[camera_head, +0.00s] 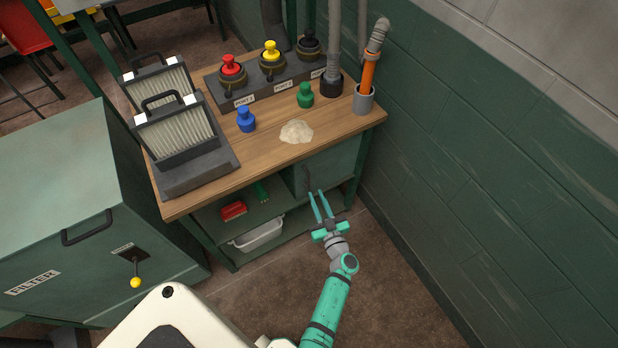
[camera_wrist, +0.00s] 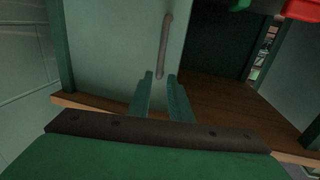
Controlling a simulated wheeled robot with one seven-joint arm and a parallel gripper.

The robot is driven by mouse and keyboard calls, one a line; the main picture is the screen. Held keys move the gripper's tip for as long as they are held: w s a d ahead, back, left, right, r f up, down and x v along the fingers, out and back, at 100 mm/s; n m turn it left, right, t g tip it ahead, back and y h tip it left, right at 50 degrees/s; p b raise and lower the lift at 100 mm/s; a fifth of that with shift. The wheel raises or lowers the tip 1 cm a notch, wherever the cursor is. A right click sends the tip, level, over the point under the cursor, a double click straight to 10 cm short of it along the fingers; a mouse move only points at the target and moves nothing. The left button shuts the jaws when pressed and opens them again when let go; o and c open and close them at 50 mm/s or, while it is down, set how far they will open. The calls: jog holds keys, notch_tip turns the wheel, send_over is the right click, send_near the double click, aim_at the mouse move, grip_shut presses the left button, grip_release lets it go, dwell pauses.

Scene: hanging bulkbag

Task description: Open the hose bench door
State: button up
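The hose bench (camera_head: 290,148) has a wooden top and a grey-green door (camera_head: 338,163) under its right side. The door looks shut, and it fills much of the upper left of the wrist view (camera_wrist: 110,45). A slim, upright bar handle (camera_wrist: 166,40) is on the door near its right edge. My gripper (camera_head: 317,193) is in front of the door, with its two teal fingers apart and nothing held. In the wrist view my gripper (camera_wrist: 160,77) has its fingertips just below the handle's lower end. I cannot tell whether they touch it.
An open shelf left of the door holds a red item (camera_head: 233,210) and a white bin (camera_head: 258,235). Filters (camera_head: 175,135), knobs and an orange-banded hose (camera_head: 369,70) stand on top. A green wall (camera_head: 480,170) closes the right side. A filter cabinet (camera_head: 60,190) stands left.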

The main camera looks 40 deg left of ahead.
aim_at(309, 179)
jog(key=x, duration=0.9)
jog(key=shift+w+a, duration=0.15)
jog(key=shift+c, duration=0.6)
grip_shut()
